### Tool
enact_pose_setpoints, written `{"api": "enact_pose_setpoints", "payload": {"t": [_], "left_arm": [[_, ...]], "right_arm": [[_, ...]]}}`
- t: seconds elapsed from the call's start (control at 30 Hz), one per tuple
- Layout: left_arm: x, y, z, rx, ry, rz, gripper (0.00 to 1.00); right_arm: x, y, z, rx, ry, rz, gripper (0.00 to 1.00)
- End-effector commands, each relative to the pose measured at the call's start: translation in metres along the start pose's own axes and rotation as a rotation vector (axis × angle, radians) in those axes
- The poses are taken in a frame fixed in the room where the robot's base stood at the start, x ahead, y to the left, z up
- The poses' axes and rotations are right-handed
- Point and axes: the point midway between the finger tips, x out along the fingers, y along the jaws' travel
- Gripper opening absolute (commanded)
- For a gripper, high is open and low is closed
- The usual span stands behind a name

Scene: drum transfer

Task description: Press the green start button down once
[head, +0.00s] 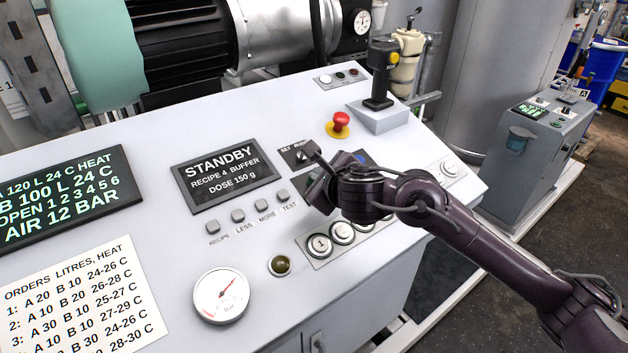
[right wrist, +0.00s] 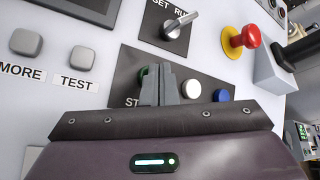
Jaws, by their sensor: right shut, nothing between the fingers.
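In the right wrist view the green start button (right wrist: 143,76) shows as a sliver at the left edge of my right gripper (right wrist: 163,72), whose grey fingers are together and empty. The fingers hide most of the button. They point at the dark button plate, and I cannot tell whether they touch the button or whether it is pressed. In the head view my right gripper (head: 322,192) is over the console's right part, and my arm hides most of the button plate. The display (head: 224,174) reads STANDBY. My left gripper is not in view.
A white button (right wrist: 191,89) and a blue button (right wrist: 221,95) sit right of the fingers. A set/run switch (right wrist: 180,25) is above them. A red emergency button (head: 340,122) and a joystick (head: 379,75) stand farther back. A gauge (head: 221,296) is at the front.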

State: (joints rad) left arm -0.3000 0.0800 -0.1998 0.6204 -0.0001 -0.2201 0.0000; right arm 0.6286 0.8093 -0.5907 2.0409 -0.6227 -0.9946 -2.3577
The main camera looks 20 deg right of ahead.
Motion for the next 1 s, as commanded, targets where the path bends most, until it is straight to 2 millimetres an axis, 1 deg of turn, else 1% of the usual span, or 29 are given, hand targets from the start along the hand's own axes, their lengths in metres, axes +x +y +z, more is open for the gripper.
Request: {"api": "enact_pose_setpoints", "payload": {"t": [0.53, 0.83, 1.0], "left_arm": [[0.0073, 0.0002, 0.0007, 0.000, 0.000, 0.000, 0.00], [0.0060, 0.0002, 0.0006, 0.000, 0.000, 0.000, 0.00], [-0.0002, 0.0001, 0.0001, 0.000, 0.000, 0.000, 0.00]], "right_arm": [[0.0045, 0.0037, -0.0037, 0.000, 0.001, 0.001, 0.00], [0.0038, 0.0032, -0.0031, -0.001, 0.002, 0.001, 0.00], [-0.0007, -0.0010, 0.0007, -0.002, 0.002, 0.000, 0.00]]}}
